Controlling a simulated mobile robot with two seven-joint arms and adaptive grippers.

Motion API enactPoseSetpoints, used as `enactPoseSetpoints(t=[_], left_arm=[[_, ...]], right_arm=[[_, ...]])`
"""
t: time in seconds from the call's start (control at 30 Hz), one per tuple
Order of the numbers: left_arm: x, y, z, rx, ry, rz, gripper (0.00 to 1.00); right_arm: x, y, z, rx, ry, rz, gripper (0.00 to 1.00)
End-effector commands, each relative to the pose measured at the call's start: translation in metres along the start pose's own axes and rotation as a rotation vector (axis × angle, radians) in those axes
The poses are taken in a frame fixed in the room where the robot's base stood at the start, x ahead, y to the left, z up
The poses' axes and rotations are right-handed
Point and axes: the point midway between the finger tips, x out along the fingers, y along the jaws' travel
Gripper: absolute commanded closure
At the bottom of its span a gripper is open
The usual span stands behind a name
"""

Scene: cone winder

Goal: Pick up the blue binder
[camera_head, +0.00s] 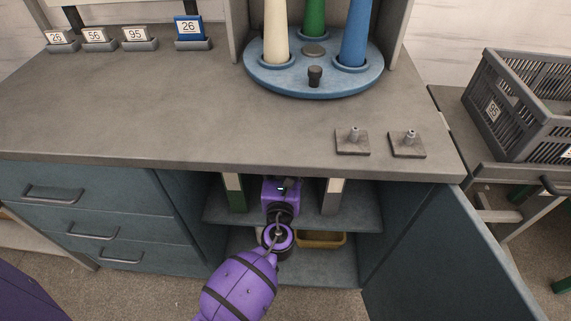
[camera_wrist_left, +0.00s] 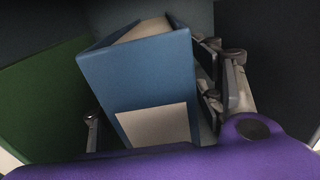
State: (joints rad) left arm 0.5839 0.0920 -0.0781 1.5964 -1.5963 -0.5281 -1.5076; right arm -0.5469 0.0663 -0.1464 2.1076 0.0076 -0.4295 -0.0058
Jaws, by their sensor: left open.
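The blue binder (camera_wrist_left: 145,75) stands slightly tilted in the left wrist view, with a pale label on the lower part of its spine. My left gripper (camera_head: 282,190) reaches into the open cabinet below the worktop in the head view. Its jaws are open, with one finger to the left of the blue binder and the other to its right; I cannot tell whether either touches it. In the head view the blue binder is hidden behind my gripper and wrist. My right gripper is not in view.
A green binder (camera_head: 234,192) stands left of my gripper and a grey binder (camera_head: 331,196) right of it, on the cabinet shelf (camera_head: 365,218). The worktop edge is close above. A yellow tray (camera_head: 322,239) lies below. The cabinet door (camera_head: 440,265) stands open at right.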

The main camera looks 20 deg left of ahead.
Motion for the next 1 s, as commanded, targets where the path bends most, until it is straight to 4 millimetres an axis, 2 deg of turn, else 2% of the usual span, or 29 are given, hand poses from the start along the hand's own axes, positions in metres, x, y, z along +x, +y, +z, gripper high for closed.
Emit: enactPoseSetpoints(t=[0.1, 0.37, 0.47, 0.83, 1.0], left_arm=[[0.013, -0.001, 0.000, -0.001, 0.001, -0.001, 0.39], [0.017, 0.000, 0.000, -0.001, 0.002, -0.001, 0.39], [0.017, 0.000, 0.000, -0.001, 0.001, -0.001, 0.50], [0.016, -0.001, -0.001, -0.002, 0.002, -0.001, 0.98], [0.016, -0.001, -0.001, -0.002, 0.002, -0.001, 1.00]], right_arm=[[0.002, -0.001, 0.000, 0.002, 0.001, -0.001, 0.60], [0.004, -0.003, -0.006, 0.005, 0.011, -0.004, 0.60], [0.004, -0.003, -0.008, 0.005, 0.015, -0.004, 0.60], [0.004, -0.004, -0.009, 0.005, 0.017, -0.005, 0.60], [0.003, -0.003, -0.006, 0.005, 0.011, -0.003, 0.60]])
